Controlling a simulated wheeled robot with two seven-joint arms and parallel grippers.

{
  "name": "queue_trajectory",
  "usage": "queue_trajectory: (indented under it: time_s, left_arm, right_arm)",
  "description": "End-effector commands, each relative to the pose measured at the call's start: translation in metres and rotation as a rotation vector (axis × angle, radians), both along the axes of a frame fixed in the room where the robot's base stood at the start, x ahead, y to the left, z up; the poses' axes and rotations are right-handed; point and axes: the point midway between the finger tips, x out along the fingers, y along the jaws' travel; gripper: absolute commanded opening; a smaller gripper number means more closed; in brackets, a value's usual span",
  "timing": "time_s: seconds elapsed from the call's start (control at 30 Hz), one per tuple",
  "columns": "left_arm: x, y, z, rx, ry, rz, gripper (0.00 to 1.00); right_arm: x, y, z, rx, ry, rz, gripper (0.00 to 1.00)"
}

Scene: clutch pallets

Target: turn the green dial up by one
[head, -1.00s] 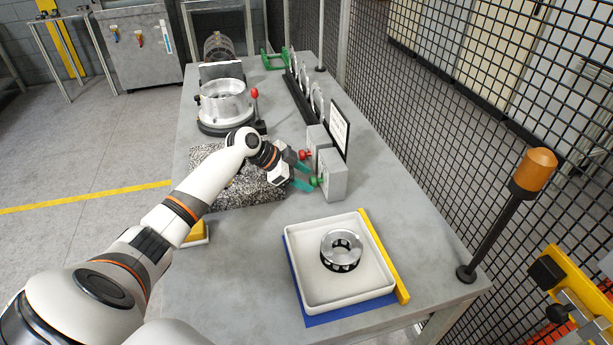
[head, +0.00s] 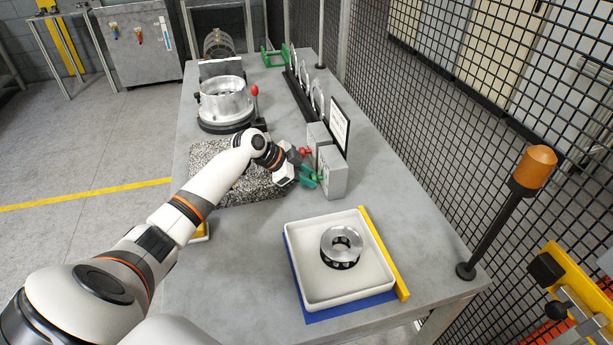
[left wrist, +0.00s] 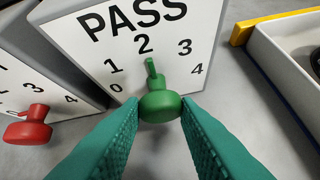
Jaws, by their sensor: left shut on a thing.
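The green dial (left wrist: 160,106) sits on the front of a grey box (head: 333,179) whose white face (left wrist: 140,50) reads PASS with numbers 0 to 4. In the left wrist view its pointer aims at the 2. My left gripper (head: 313,177) is shut on the green dial, with one teal finger on each side of it. In the head view the fingers largely hide the dial. My right gripper is not in view.
A red dial (left wrist: 28,132) on a neighbouring box (left wrist: 40,80) is close on the left in the wrist view. A white tray (head: 294,270) holding a metal ring part (head: 342,243) stands nearer on the bench. A speckled mat (head: 215,170) lies under my left forearm.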

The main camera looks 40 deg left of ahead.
Motion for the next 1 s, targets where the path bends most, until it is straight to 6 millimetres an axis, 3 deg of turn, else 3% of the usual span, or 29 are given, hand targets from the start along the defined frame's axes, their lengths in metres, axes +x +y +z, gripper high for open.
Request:
queue_trajectory:
  time_s: [1.0]
  left_arm:
    - [-0.007,-0.008,-0.005,0.521,-0.443,-0.004,0.06]
  right_arm:
    - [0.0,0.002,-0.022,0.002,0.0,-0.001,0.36]
